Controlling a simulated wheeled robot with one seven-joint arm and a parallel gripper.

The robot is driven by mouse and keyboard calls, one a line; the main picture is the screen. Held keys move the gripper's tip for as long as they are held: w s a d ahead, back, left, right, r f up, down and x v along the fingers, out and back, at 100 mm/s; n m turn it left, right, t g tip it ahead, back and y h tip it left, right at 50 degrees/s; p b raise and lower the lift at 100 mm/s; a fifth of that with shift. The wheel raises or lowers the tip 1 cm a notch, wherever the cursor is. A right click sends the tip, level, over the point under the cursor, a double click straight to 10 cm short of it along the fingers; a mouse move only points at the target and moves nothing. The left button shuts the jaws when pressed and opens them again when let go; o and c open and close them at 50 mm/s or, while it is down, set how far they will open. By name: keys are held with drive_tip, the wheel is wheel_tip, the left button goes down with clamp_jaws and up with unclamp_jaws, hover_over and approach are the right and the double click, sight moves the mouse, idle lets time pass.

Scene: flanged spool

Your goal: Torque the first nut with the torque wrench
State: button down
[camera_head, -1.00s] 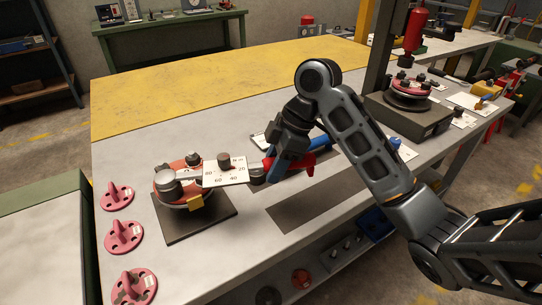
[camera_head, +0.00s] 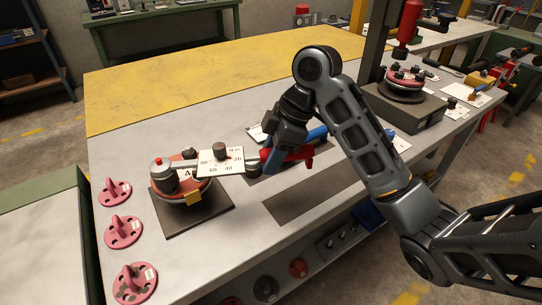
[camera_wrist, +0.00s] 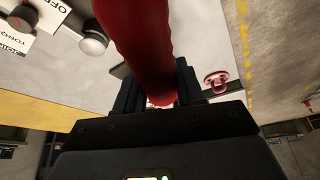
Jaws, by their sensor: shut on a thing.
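The torque wrench has a white dial plate (camera_head: 220,160) with numbers and a dark knob, and a red handle (camera_head: 290,156). My gripper (camera_head: 272,152) is shut on the wrench near its handle. The red grip also shows in the wrist view (camera_wrist: 145,45), between the dark fingers. The wrench lies roughly level across the flanged spool (camera_head: 189,187), a red disc on a dark square plate. Its grey socket end (camera_head: 163,176) is at the spool's left side, where it hides any nut beneath. A dark nut or stud shows at the spool's back (camera_head: 189,154).
Several pink flanged pieces (camera_head: 123,231) lie along the bench's left edge. Blue-handled tools (camera_head: 316,133) lie behind my gripper. A second red disc on a stand (camera_head: 405,78) is at the right rear. The bench's yellow rear part (camera_head: 200,80) is clear.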

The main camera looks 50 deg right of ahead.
drive_tip(key=shift+r+p, duration=0.4)
drive_tip(key=shift+r, duration=1.65)
